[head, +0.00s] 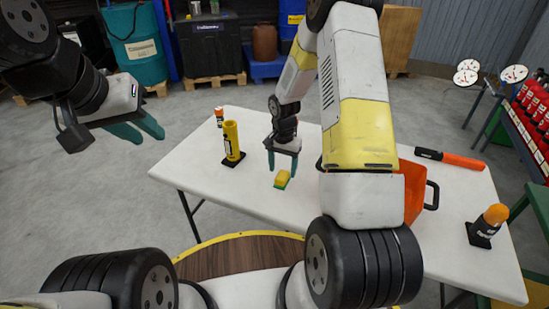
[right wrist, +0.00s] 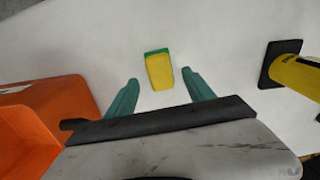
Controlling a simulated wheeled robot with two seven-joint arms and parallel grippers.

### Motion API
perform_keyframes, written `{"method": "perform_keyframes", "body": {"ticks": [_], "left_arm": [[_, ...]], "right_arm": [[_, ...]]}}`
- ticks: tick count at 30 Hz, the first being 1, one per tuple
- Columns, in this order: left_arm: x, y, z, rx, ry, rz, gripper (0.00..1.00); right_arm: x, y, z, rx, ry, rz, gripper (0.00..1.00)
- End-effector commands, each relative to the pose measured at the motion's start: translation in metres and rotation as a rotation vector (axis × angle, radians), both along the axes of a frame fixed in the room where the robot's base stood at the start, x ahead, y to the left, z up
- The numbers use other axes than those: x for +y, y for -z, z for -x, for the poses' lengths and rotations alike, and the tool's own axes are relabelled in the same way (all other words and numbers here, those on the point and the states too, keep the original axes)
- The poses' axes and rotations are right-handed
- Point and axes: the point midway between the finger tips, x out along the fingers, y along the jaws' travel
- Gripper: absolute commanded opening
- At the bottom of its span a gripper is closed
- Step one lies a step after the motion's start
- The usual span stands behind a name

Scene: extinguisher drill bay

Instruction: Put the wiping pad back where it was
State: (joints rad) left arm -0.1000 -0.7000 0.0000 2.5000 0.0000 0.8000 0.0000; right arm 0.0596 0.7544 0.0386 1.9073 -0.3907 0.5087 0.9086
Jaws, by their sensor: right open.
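The wiping pad (head: 282,181) is a small yellow block with a green layer. It lies on the white table (head: 215,192), near the middle. In the right wrist view the pad (right wrist: 159,72) shows in line with the gap between the fingertips, with its green edge at the far end. My right gripper (head: 282,169) is open and empty, pointing down just above the pad; it also shows in the right wrist view (right wrist: 160,78). My left gripper (head: 150,139) is open and empty, raised to the left of the table.
A yellow cylinder on a black base (head: 232,142) and a small orange-capped item (head: 219,117) stand left of the pad. An orange bin (head: 414,192), partly behind my right arm, an orange-and-black stick (head: 450,158) and an orange-topped holder (head: 487,226) are to the right.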

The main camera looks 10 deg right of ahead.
Motion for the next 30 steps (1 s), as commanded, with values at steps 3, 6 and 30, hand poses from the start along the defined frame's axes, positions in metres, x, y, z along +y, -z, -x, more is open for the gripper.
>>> {"method": "perform_keyframes", "body": {"ticks": [3, 6, 30], "left_arm": [[0.0, 0.0, 0.0, 0.0, 0.0, 0.0, 0.29], [0.0, 0.0, 0.0, 0.0, 0.0, 0.0, 0.29], [0.0, 0.0, 0.0, 0.0, 0.0, 0.0, 0.29]], "right_arm": [[0.0, -0.029, -0.001, -0.005, 0.0, 0.0, 0.62], [0.0, -0.049, -0.001, -0.005, -0.002, 0.0, 0.62], [0.005, -0.277, 0.094, -0.275, -0.293, -0.023, 0.62]]}}
